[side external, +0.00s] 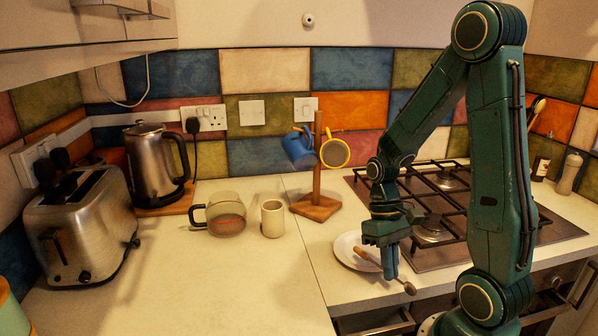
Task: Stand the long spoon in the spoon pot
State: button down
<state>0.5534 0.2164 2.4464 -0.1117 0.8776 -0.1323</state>
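The long spoon (367,257) has a wooden handle and a small dark bowl at its lower right end. It lies slanted across a white plate (346,249), with the bowl end past the plate's rim. My gripper (390,278) points down at the middle of the spoon, and its fingers cover part of it. The fingers overlap in this view, so I cannot tell whether they grip the spoon. A cream cylindrical pot (272,219) stands upright on the counter, left of the plate; it may be the spoon pot. Its inside is not clearly visible.
A wooden mug tree (317,190) with a blue mug and a yellow mug stands between the pot and my arm. A glass jug (226,214) is left of the pot. The hob (450,200) lies behind my arm. The front left counter is clear.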

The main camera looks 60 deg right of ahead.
jog(key=shift+f, duration=0.6)
jog(key=c, duration=1.6)
grip_release()
jog(key=shift+r, duration=0.15)
jog(key=shift+w+d+r, duration=0.1)
jog(key=shift+r, duration=0.65)
jog(key=v, duration=1.1)
jog(key=shift+d+r, duration=0.15)
jog(key=shift+w, duration=0.1)
